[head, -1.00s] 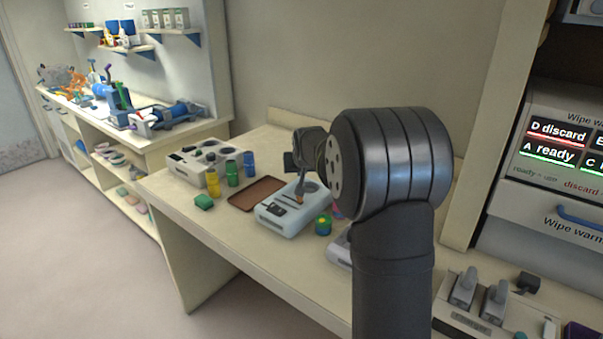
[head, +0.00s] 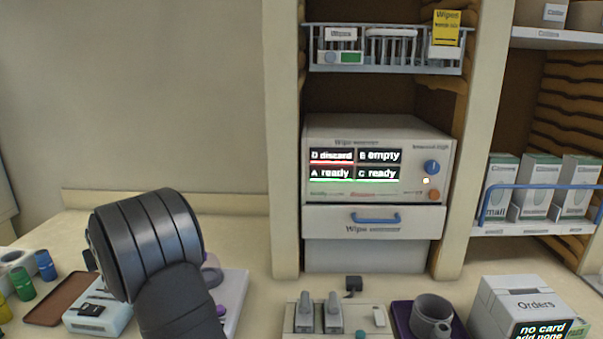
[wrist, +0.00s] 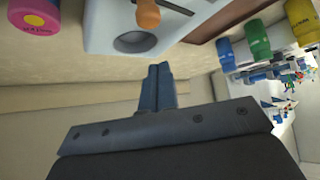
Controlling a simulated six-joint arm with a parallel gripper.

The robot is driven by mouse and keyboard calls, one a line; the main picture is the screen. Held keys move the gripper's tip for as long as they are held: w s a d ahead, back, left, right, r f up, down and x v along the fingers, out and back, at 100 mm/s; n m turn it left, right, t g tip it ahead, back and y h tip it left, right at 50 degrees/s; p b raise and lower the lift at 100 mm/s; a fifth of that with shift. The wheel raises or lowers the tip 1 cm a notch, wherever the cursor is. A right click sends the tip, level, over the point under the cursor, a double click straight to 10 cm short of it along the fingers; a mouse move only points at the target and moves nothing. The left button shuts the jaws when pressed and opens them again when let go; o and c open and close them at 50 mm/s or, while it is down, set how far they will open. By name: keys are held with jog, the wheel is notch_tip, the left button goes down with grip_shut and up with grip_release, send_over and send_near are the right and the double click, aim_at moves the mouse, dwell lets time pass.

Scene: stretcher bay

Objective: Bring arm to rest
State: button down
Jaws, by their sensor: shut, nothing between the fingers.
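My gripper (wrist: 158,88) shows in the wrist view with its two dark fingers pressed together and nothing between them. It is apart from the pale device (wrist: 170,25) with a round well, which lies beyond the fingertips. In the head view my dark arm stands at the lower left over the bench (head: 262,262). It hides most of the gripper there and part of the pale blue device (head: 85,318).
Blue, green and yellow containers (head: 24,288) and a brown tray (head: 62,298) stand left of my arm. An orders box (head: 505,305) stands at the right.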

jog(key=a+f, duration=0.1)
jog(key=a, duration=0.1)
jog(key=a+f, duration=0.1)
jog(key=a, duration=0.1)
jog(key=a+f, duration=0.1)
jog(key=shift+s+a+f, duration=0.3)
jog(key=shift+a+f, duration=0.05)
jog(key=shift+a, duration=0.05)
jog(key=shift+w+a+r, duration=0.1)
jog(key=shift+w+a, duration=0.55)
jog(key=shift+w, duration=0.05)
jog(key=shift+w+a+r, duration=0.35)
jog(key=shift+w+a, duration=0.15)
jog(key=shift+a, duration=0.05)
jog(key=shift+s+d+f, duration=0.1)
